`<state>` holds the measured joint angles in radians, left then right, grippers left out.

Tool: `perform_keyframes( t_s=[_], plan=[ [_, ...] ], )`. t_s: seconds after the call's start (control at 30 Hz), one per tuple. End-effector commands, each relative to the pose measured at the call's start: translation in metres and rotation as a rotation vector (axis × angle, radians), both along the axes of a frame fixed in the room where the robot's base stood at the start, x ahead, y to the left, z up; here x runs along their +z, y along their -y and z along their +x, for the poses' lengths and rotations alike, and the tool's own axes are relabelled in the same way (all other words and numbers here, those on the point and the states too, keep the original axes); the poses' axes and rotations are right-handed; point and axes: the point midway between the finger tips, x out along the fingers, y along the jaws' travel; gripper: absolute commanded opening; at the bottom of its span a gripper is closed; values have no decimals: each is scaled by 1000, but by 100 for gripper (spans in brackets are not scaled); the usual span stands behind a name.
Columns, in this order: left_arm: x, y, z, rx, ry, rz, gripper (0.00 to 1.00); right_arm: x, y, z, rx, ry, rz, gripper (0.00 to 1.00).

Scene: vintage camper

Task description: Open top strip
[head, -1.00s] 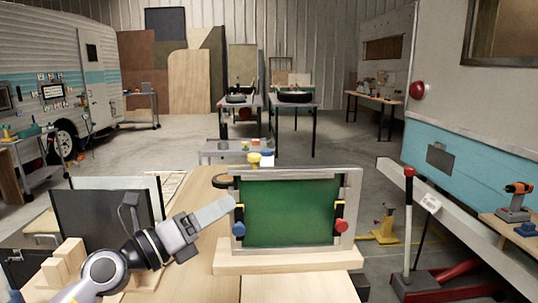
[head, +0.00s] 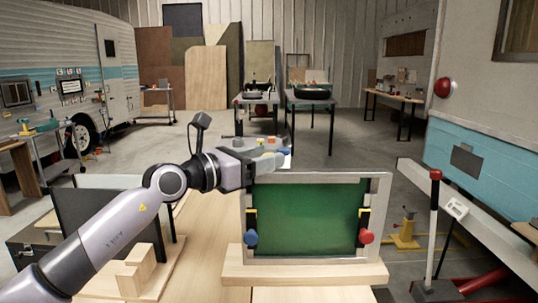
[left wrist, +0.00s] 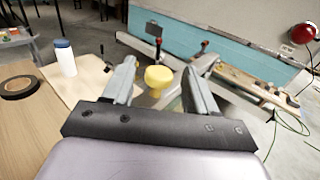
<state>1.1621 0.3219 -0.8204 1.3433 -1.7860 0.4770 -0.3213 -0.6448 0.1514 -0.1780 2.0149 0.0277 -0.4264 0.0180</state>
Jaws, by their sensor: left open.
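A framed green panel (head: 306,217) stands upright on a wooden base, with a pale top bar (head: 335,178). A blue knob (head: 251,238) sits on its left side and a red knob (head: 366,237) on its right. My left gripper (head: 279,153) is at the top left corner of the frame, fingers pointing right. In the left wrist view, a yellow knob (left wrist: 158,78) is between the open fingers of my left gripper (left wrist: 169,67), with gaps at its sides. The gripper hides this knob in the head view. My right gripper is not in view.
A wooden block stand (head: 140,265) and a dark panel (head: 90,220) are at the left of the bench. A white bottle (left wrist: 65,60) and a black ring (left wrist: 18,87) show in the left wrist view. A red-topped lever (head: 435,200) stands right of the frame.

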Motion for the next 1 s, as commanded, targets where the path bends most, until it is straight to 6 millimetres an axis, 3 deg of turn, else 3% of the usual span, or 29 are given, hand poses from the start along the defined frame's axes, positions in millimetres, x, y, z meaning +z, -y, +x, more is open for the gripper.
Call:
perform_keyframes(
  t_s=[0.2, 0.57, 0.73, 1.0],
  plan=[
    [0, 13, 10, 0, -1, -2, 57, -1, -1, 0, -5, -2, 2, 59],
    [0, 15, 12, 0, 1, -1, 57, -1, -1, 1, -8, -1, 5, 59],
    [0, 15, 12, 0, 0, -1, 2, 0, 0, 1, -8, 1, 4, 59],
    [2, 13, 12, 0, 0, 3, 0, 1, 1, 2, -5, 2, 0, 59]
  ],
)
